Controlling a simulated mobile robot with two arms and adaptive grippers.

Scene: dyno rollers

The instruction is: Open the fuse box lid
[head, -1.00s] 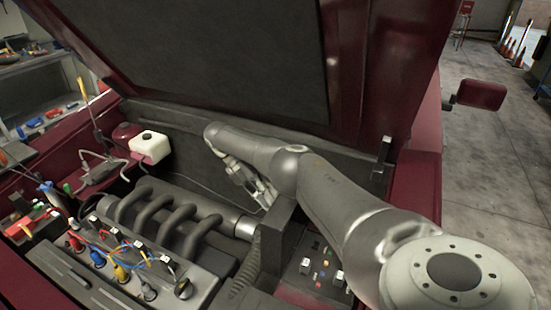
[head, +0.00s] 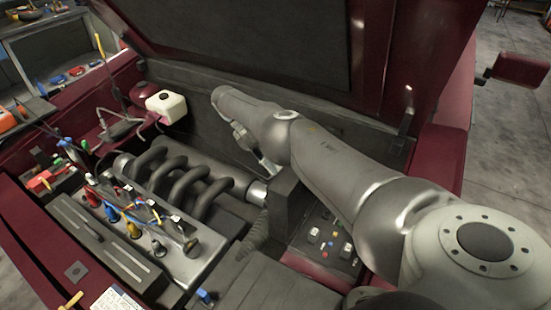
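The fuse box (head: 328,243) sits at the right of the engine bay, with small coloured fuses and pale relays exposed. A dark upright panel (head: 287,207), which looks like its lid, stands raised along its left side. My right arm reaches across from the lower right, over and behind the fuse box. My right gripper (head: 262,160) points down behind the raised panel, near the end of the engine's silver pipe. Its fingers show only in part, and I cannot tell if they touch the panel. My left gripper is out of view.
The engine with dark curved pipes (head: 190,175) and coloured cables (head: 130,215) fills the middle of the bay. A white reservoir (head: 166,106) stands at the back left. The raised hood (head: 250,40) hangs above, behind my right arm.

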